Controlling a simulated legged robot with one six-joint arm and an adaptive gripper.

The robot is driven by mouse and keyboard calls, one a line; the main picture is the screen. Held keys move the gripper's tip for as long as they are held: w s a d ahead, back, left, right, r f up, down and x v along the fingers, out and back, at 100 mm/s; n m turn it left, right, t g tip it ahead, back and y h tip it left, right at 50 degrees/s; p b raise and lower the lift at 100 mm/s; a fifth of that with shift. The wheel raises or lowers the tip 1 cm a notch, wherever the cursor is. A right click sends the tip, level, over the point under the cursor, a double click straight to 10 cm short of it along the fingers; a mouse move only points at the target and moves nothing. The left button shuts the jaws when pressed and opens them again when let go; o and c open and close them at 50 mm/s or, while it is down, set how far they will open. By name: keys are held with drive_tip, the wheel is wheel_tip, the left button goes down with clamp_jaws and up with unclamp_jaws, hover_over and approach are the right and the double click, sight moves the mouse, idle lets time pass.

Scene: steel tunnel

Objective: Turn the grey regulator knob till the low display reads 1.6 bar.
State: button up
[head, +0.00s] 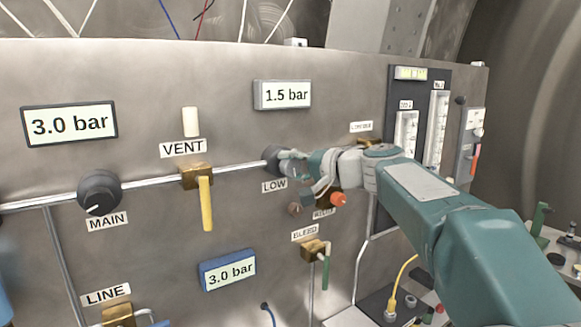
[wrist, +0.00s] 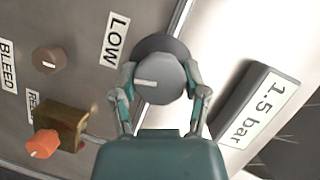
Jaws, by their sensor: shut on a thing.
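The grey regulator knob (wrist: 158,78) sits on the steel panel beside the LOW label (wrist: 115,38), with a white pointer line on its face. My gripper (wrist: 160,85) is shut on it, one finger on each side. In the head view my gripper (head: 296,165) covers part of the knob (head: 274,158). The low display (head: 283,95) above the knob reads 1.5 bar. It also shows in the wrist view (wrist: 258,106), turned on its side, with the same reading.
Left of the gripper are the VENT valve's yellow lever (head: 206,203) and the black MAIN knob (head: 100,192). Below are the BLEED valve (head: 315,248) and an orange knob (wrist: 43,144) on a brass block. Two other displays (head: 70,124) (head: 228,270) read 3.0 bar.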

drive_tip(key=shift+w+f, duration=0.1)
drive_tip(key=shift+f, duration=0.15)
drive_tip(key=o, duration=1.1)
drive_tip(key=shift+o, duration=0.2)
drive_tip(key=shift+r, duration=0.15)
drive_tip(key=shift+s+d, duration=0.2)
drive_tip(key=shift+d, duration=0.1)
drive_tip(key=v, duration=1.1)
drive_tip(key=shift+d, duration=0.1)
